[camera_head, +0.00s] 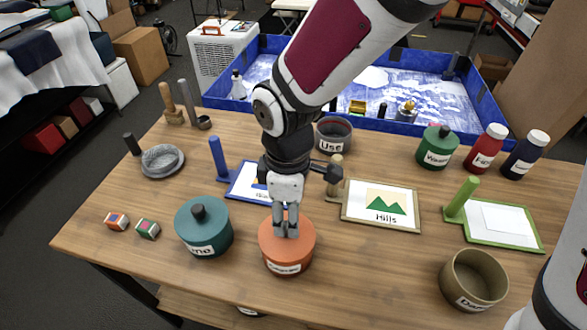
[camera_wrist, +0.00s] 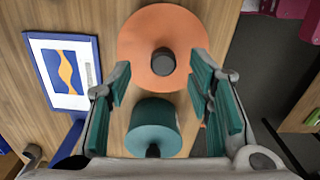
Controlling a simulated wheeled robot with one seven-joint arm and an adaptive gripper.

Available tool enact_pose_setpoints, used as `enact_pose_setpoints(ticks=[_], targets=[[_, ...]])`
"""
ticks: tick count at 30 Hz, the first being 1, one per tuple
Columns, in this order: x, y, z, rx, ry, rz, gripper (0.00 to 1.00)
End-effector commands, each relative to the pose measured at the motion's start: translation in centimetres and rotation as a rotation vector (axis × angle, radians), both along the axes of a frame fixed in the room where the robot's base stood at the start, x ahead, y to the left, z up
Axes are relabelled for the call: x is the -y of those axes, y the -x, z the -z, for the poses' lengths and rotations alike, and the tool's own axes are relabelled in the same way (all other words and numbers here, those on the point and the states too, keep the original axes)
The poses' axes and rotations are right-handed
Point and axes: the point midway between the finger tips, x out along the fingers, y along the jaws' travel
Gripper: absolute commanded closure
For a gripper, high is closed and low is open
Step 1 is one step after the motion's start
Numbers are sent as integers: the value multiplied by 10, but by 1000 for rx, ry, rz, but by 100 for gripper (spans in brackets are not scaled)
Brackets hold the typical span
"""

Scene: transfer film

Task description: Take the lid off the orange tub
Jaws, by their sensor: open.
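The orange tub (camera_head: 288,266) stands near the table's front edge, with a partly hidden white label. Its round orange lid (camera_head: 306,232) is on it. In the wrist view the lid (camera_wrist: 140,40) shows a dark knob (camera_wrist: 163,61) at its centre. My gripper (camera_head: 286,232) points down over the lid and hides the knob in the head view. In the wrist view my gripper (camera_wrist: 160,68) is open, with the knob appearing between its fingertips, apart from both. I cannot tell the exact height of the fingertips over the lid.
A teal lidded tub (camera_head: 203,242) stands close on the left. Picture boards (camera_head: 350,222) with upright handles lie behind and right. An open olive tub (camera_head: 445,285) stands front right. Two small blocks (camera_head: 147,229) lie left. The table (camera_head: 360,285) is clear right of the orange tub.

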Motion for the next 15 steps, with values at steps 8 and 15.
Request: enact_pose_setpoints(ticks=[8,15], targets=[[-5,5,35,-5,4,-1,53],[-5,4,49,-1,0,1,53]])
